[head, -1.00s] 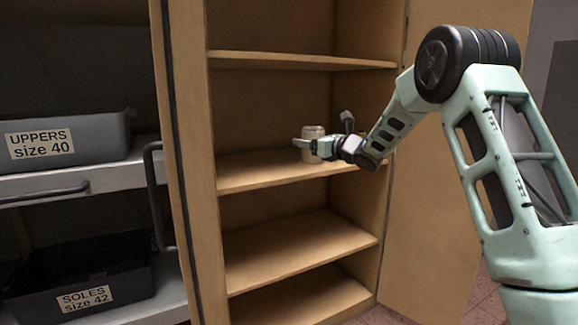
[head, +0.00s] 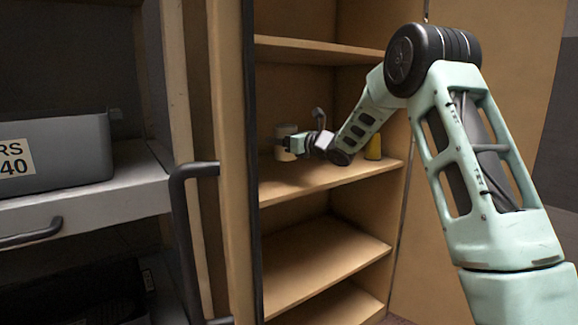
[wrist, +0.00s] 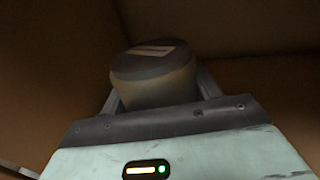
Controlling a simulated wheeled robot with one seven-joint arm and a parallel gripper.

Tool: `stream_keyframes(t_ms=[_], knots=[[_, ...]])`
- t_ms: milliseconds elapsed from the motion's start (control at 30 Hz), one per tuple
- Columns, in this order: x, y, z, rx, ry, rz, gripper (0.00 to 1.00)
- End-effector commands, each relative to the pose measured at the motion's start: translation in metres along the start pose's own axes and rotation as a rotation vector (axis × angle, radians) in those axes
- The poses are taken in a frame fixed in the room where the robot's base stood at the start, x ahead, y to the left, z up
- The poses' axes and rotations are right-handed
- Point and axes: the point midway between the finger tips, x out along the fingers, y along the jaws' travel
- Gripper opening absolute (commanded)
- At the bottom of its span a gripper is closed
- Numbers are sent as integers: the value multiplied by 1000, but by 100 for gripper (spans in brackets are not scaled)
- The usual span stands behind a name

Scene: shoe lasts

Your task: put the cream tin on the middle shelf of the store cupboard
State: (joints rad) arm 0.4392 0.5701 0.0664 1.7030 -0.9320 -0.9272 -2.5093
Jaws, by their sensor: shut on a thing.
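The cream tin (head: 287,139) is inside the wooden store cupboard (head: 324,50), above the middle shelf (head: 330,181). My gripper (head: 286,146) is shut on the tin and reaches in from the right. In the wrist view the tin (wrist: 154,77) is upright between the two fingers, with a darker lid and a pale label on top. I cannot tell whether the tin's base touches the shelf.
A yellow object (head: 374,148) stands on the same shelf at the right, behind my arm. A grey bin (head: 60,150) sits on a metal rack at the left, with a dark handle (head: 182,230) near the cupboard's left side. Lower shelves look empty.

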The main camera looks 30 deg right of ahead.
Motion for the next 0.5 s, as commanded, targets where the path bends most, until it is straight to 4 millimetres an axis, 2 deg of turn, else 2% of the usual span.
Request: stream_keyframes(t_ms=[33, 100, 367, 500], knots=[[0, -1, -12, 3, 1, -2, 28], [0, 0, -24, 3, 0, 0, 28], [0, 0, -44, 2, -1, -1, 28], [0, 0, -64, 3, -1, 0, 28]])
